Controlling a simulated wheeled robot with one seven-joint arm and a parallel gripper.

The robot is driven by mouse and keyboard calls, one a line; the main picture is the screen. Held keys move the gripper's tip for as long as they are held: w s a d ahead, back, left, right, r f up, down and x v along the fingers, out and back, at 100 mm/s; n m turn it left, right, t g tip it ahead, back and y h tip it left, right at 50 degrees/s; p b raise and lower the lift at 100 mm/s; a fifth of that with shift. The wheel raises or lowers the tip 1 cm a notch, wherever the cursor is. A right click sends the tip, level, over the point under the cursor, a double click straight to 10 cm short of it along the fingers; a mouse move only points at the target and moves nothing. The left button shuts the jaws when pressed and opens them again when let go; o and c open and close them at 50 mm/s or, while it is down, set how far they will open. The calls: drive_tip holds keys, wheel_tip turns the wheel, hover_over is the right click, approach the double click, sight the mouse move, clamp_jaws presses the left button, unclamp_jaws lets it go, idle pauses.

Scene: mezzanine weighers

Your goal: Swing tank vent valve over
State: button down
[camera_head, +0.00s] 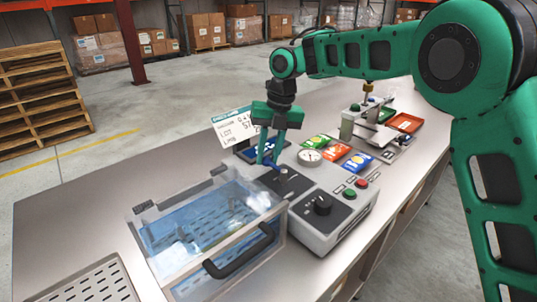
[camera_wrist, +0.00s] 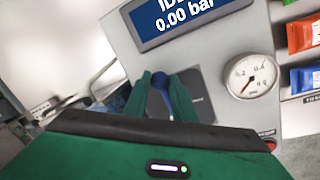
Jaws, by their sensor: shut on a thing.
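The vent valve's blue lever (camera_head: 263,148) stands up from a dark plate on the grey control housing, behind the clear-lidded tank (camera_head: 205,232). My gripper (camera_head: 275,148) reaches down from above and is shut on the lever. In the wrist view the blue lever (camera_wrist: 160,82) shows between the two green fingers of my gripper (camera_wrist: 160,88). The fingers and wrist body hide the lever's lower part. The display (camera_wrist: 185,18) reads 0.00 bar. The pressure gauge (camera_wrist: 252,76) has its needle at the low end.
A black knob (camera_head: 322,204), a red button (camera_head: 361,183) and a green button (camera_head: 349,194) sit on the housing's front right. Colored packets (camera_head: 333,152) lie right of the gauge (camera_head: 309,157). A press-like device (camera_head: 362,125) stands farther back.

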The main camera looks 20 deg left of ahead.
drive_tip(key=shift+w+a+r, duration=0.1)
drive_tip(key=shift+r, duration=0.15)
drive_tip(key=c, duration=1.6)
unclamp_jaws()
drive_tip(key=shift+c, duration=0.2)
drive_tip(key=shift+o, duration=0.8)
drive_tip(key=shift+f, duration=0.1)
wheel_tip(320, 180, up, 11)
drive_tip(key=d, duration=0.2)
drive_tip(key=shift+w+f, duration=0.2)
drive_tip(key=shift+w, duration=0.25)
